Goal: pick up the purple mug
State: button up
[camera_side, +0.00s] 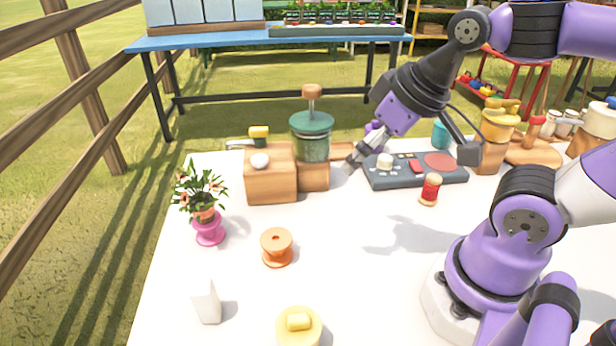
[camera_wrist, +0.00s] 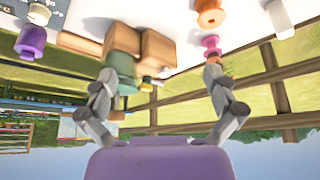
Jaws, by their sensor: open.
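A purple object that looks like the purple mug (camera_wrist: 32,40) is at the left edge of the wrist view, apart from my gripper's fingers. In the side view a small purple piece (camera_side: 372,127) shows just behind my gripper, beside the green-lidded jar; most of it is hidden by my arm. My gripper (camera_side: 354,160) points down and left, between the wooden blocks and the grey control panel. In the wrist view my gripper (camera_wrist: 158,76) has its two fingers spread wide, with nothing held between them.
Wooden blocks (camera_side: 270,178) and a green jar (camera_side: 312,140) stand left of my gripper. The grey panel (camera_side: 413,170) and a red spool (camera_side: 430,189) lie right. A potted plant (camera_side: 204,205) and orange spool (camera_side: 277,247) are nearer. The central white table (camera_side: 350,280) is clear.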

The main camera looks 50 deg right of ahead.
jog(key=w+d+g, duration=0.1)
jog(key=w+d, duration=0.4)
jog(key=d, duration=0.3)
jog(key=w+d, duration=0.5)
jog(key=d, duration=0.3)
jog(key=shift+m+h, duration=0.4)
jog(key=shift+m, duration=0.2)
jog(key=d+f, duration=0.3)
jog(key=d, duration=0.2)
jog(key=d+f, duration=0.7)
jog(key=d, duration=0.2)
jog(key=shift+w+d+f, duration=0.15)
jog(key=shift+d+f, duration=0.1)
jog(key=shift+d, duration=0.05)
jog(key=x, duration=0.5)
jog(key=shift+w+f, duration=0.1)
jog(key=shift+f, duration=0.1)
jog(key=c, duration=1.3)
